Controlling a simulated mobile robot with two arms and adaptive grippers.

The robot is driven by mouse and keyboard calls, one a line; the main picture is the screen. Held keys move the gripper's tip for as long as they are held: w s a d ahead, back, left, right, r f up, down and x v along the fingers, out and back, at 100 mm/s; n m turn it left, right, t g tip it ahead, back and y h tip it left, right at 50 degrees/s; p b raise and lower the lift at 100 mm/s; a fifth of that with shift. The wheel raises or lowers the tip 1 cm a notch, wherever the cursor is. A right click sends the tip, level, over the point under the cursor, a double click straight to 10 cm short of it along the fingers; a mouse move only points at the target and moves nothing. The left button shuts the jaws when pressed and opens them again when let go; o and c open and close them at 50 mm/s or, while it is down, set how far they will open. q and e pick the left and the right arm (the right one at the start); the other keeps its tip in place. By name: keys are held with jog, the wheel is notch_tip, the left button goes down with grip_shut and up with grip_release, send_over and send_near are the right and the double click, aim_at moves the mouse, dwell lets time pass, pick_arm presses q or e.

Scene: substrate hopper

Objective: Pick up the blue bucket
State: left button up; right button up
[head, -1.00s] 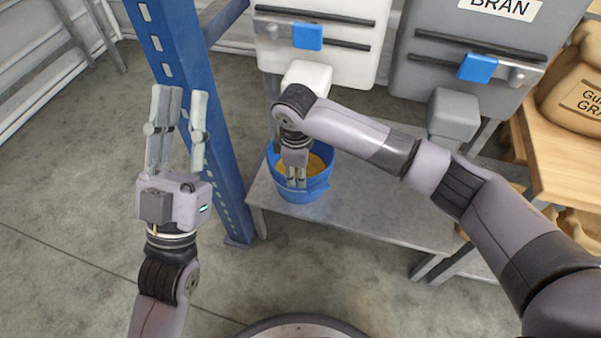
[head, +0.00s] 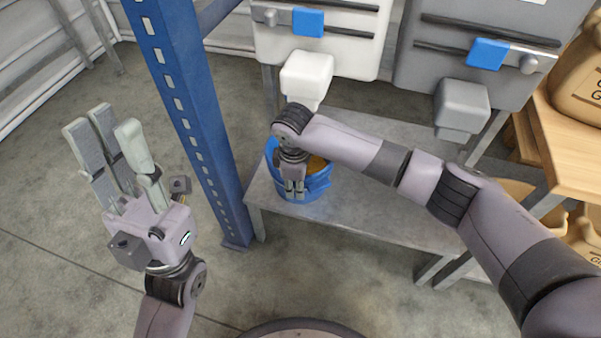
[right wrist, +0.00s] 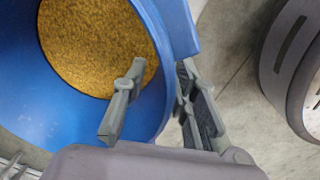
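The blue bucket (head: 319,185) stands upright on the left part of the grey metal table and holds yellow-brown granular material. It also shows in the right wrist view (right wrist: 158,28). My right gripper (head: 294,192) points down at the bucket's near rim. In the right wrist view, the gripper (right wrist: 163,72) straddles the bucket wall, one finger inside and the others outside. The fingers are apart, with a gap visible on the inner side. My left gripper (head: 102,122) is open and empty, raised left of the blue post, away from the bucket.
The grey table (head: 375,215) is bare right of the bucket. A blue post (head: 190,110) stands at its left. A white hopper (head: 310,40) and a grey hopper (head: 465,60) hang over its back. Sacks (head: 580,75) lie on wooden shelving at right.

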jog(key=shift+w+f, duration=0.1)
jog(key=shift+f, duration=0.85)
jog(key=shift+r, duration=0.1)
jog(key=shift+c, duration=0.6)
grip_shut()
